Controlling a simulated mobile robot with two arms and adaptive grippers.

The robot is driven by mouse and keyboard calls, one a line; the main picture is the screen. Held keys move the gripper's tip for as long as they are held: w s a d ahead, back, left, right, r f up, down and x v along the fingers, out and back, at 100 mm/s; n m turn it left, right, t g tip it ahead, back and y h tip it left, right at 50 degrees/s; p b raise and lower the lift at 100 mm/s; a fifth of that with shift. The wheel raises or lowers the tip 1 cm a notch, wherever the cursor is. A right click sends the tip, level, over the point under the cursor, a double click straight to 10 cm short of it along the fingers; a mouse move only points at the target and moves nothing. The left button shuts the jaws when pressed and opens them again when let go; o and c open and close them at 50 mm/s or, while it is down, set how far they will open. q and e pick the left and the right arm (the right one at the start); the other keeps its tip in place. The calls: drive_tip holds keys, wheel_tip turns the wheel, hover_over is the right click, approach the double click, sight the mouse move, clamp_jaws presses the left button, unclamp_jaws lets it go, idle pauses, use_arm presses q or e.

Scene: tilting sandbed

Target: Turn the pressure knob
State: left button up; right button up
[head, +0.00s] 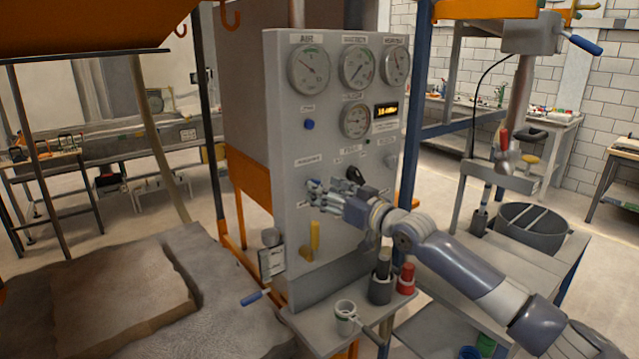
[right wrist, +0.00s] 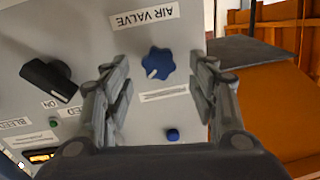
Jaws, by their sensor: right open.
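A blue lobed knob (right wrist: 157,62) with a white mark is on the grey panel in the right wrist view, beside an upside-down "AIR VALVE" label (right wrist: 144,17). My right gripper (right wrist: 163,78) is open, with one finger on each side of this knob in the picture. I cannot tell whether the fingers touch it. In the head view, my right gripper (head: 318,194) is in front of the panel (head: 285,160) and largely covers the knob. My left gripper is in neither view.
A black knob (right wrist: 50,80) is beside one finger. A blue button (right wrist: 172,135) also shows. Gauges (head: 357,66) line the panel's top. A yellow handle (head: 314,240) is below my gripper. A mug (head: 345,317) and dark holder (head: 380,287) stand on a shelf below.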

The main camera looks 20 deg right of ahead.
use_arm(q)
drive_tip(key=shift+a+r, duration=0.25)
use_arm(e)
drive_tip(key=x, duration=0.2)
drive_tip(key=shift+w+a, duration=0.1)
drive_tip(key=shift+w, duration=0.3)
drive_tip(key=c, duration=1.1)
drive_tip(key=shift+o, duration=0.2)
